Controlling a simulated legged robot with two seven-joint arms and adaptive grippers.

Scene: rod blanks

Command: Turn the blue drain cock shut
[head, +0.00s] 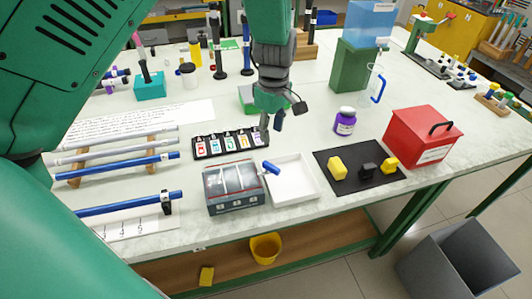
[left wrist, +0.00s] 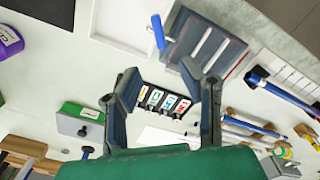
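The blue drain cock (head: 271,168) is a short blue handle at the right side of a grey tank (head: 234,198) with a clear, red-edged lid. It lies slanted at the edge of a white tray (head: 305,192). In the left wrist view the blue cock (left wrist: 158,32) is at the top, beyond the fingers, beside the tank (left wrist: 208,50). My left gripper (head: 272,120) hangs above the bench, behind the tank and cock, touching neither. Its fingers (left wrist: 163,88) are spread and empty. My right gripper is not in view.
A rack of labelled bottles (head: 231,144) stands between gripper and tank. Blue rods (head: 120,167) lie on the left. A purple jar (head: 345,121), a black mat (head: 348,180) with yellow and black blocks, and a red box (head: 424,135) stand to the right.

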